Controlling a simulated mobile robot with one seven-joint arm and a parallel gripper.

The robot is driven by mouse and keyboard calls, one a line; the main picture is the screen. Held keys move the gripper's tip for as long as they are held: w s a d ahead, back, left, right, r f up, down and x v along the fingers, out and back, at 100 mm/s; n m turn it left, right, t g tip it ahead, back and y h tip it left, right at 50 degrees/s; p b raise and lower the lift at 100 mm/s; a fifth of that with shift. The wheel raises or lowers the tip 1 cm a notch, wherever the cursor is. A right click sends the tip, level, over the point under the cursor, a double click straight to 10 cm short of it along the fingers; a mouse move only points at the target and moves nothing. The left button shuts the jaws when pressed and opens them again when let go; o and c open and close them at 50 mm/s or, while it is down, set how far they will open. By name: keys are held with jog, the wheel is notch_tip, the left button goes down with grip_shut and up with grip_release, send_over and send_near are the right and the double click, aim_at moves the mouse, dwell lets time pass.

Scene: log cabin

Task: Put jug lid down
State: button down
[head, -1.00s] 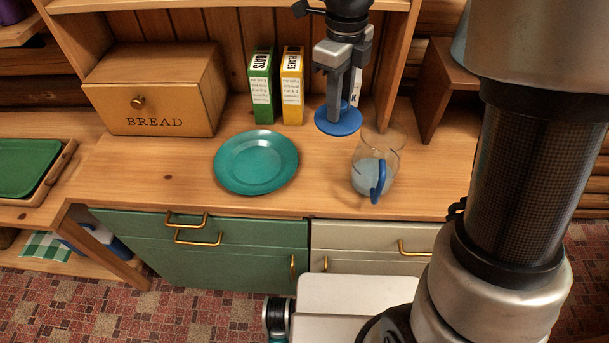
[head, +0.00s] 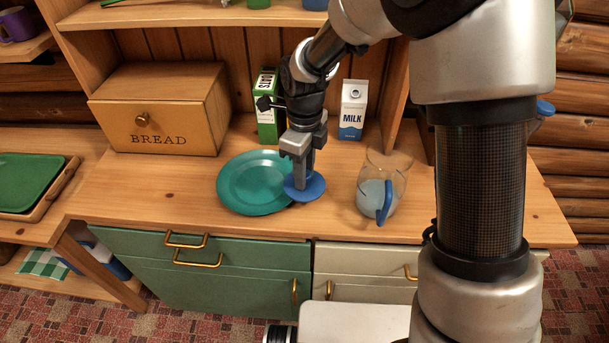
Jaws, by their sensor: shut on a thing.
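The jug lid is a blue disc (head: 312,190) at the counter's middle in the head view. My gripper (head: 301,182) points down and is shut on the lid from above. The lid's left edge overlaps the right rim of the teal plate in the picture; I cannot tell whether it touches the plate or the counter. The clear jug (head: 383,187) with a blue handle stands open to the right of the lid, with pale contents in it.
The teal plate (head: 250,182) lies left of the lid. Behind stand a green oats box (head: 267,108), a milk carton (head: 352,110) and a wooden bread box (head: 160,108). The wooden counter (head: 480,205) is bare right of the jug.

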jog(key=shift+f, duration=0.45)
jog(key=shift+f, duration=0.1)
jog(key=shift+f+b, duration=0.5)
jog(key=shift+b, duration=0.1)
jog(key=c, duration=1.4)
grip_release()
jog(key=shift+c, duration=0.2)
jog(key=shift+r, duration=0.1)
notch_tip(320, 180, up, 12)
jog(key=shift+w+f+p, duration=0.1)
jog(key=shift+f+p, duration=0.05)
jog(key=shift+p, duration=0.9)
jog(key=shift+r, duration=0.75)
